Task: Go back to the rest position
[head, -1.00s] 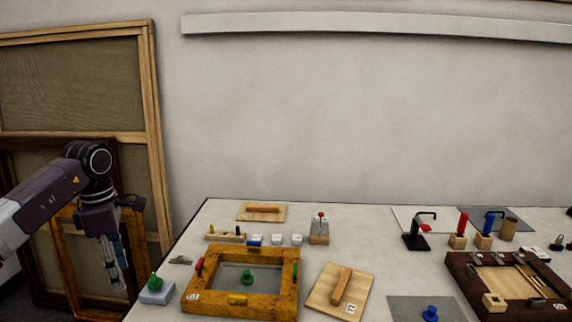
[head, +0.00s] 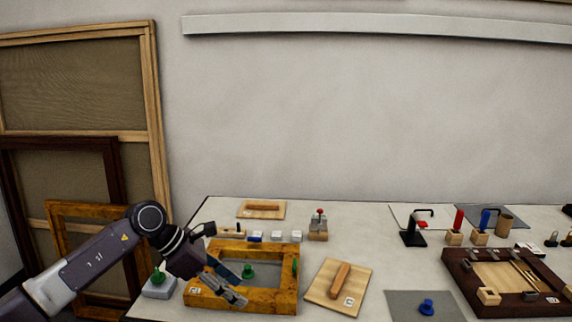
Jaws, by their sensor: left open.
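My left gripper (head: 236,287) is over the front part of the golden wooden frame (head: 285,306) on the table. Its fingers are apart and point down to the right, with nothing seen between them. My left arm comes in from the lower left and covers the frame's left side. Inside the frame is a grey panel with a green knob (head: 248,271). A small green piece (head: 295,266) shows at the frame's right side. Whether the fingers touch the frame I cannot tell. My right gripper is not in view.
A grey block with a green knob (head: 158,279) stands left of the frame, close to my arm. A wooden board with a handle (head: 325,290) lies to the right. A dark tray (head: 460,277) lies farther right.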

